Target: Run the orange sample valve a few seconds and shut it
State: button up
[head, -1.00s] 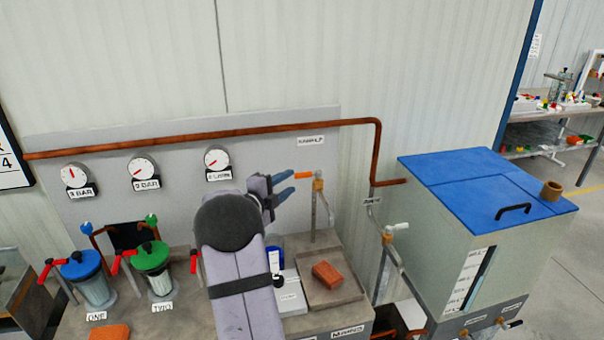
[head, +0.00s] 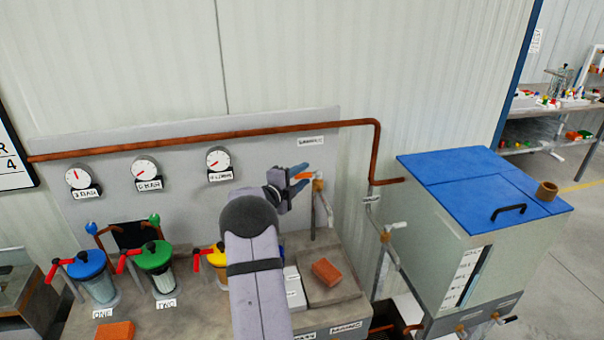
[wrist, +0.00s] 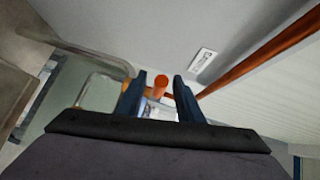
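The orange sample valve handle (head: 305,175) sits on a brass body at the top of a thin pipe, below the "SAMPLE" label on the panel. It also shows in the wrist view (wrist: 160,84), end-on in the gap between my fingers. My gripper (head: 299,178) is open, its blue fingertips beside the handle. It also shows in the wrist view (wrist: 160,96), with a finger on each side. I cannot tell whether either finger touches the handle. Whether liquid runs from the pipe is too small to tell.
A copper pipe (head: 250,133) runs above, near the panel. A second valve with a white handle (head: 396,225) stands right, next to the blue-lidded tank (head: 478,180). A brick-red block (head: 327,272) lies below the sample pipe. Green (head: 154,256) and blue (head: 86,264) lidded filters stand left.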

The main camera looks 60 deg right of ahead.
jog(key=shift+d, duration=0.1)
grip_shut()
